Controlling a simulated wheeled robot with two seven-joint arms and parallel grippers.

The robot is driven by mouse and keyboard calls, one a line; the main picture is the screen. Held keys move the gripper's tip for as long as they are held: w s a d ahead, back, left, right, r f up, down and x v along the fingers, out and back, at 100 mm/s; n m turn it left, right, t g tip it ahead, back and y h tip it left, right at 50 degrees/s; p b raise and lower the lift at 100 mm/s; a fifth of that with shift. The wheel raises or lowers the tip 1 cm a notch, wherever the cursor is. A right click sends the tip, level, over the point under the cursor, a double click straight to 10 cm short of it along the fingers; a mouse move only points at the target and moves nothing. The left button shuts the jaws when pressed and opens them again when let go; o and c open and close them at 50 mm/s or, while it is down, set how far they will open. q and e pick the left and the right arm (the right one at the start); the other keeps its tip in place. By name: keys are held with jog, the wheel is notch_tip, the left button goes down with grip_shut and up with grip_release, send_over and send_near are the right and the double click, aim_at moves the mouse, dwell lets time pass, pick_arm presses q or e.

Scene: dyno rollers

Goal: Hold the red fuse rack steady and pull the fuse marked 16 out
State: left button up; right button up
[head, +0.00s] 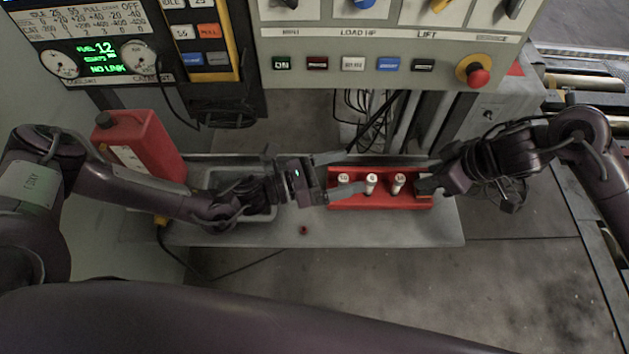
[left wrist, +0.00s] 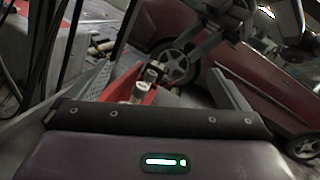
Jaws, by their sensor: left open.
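The red fuse rack (head: 380,202) sits on the grey shelf. Three pale fuses stand upright in it: a left one (head: 344,179), a middle one (head: 371,183) and a right one (head: 398,183). Their number marks are too small to read surely. My left gripper (head: 350,172) is open at the rack's left end, its fingers spread around the left fuse's side without gripping. In the left wrist view the rack (left wrist: 149,98) and fuses (left wrist: 138,92) show between the open fingers. My right gripper (head: 426,186) is at the rack's right end; its fingertips are too hidden to tell their grip.
A red canister (head: 138,145) stands at the left, beside a grey tray (head: 262,213) on the shelf. A control panel (head: 390,45) with a red stop knob (head: 478,77) is behind. Black cables (head: 372,120) hang behind the rack. The shelf's front right is clear.

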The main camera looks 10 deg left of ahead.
pick_arm(q)
jog(key=w+a+f+t+y, duration=0.2)
jog(key=w+a+y, duration=0.3)
jog(key=w+a, duration=0.75)
jog(key=s+d+f+m+g, duration=0.4)
jog(key=shift+s+d+f+h, duration=0.25)
jog(key=shift+d+h, duration=0.15)
jog(key=s+m+g, duration=0.1)
jog(key=s, duration=0.1)
jog(key=s+d+f+m+g, duration=0.1)
jog(key=s+f+m+g, duration=0.1)
jog(key=s, duration=0.1)
jog(key=shift+s+d+f+h, duration=0.15)
jog(key=shift+s+d+h, duration=0.15)
jog(key=shift+s+d+f+g, duration=0.2)
jog(key=shift+s+g, duration=0.05)
jog(key=shift+g, duration=0.15)
jog(key=x, duration=0.7)
jog(key=shift+d, duration=0.2)
jog(key=shift+c, duration=0.2)
jog(key=c, duration=1.2)
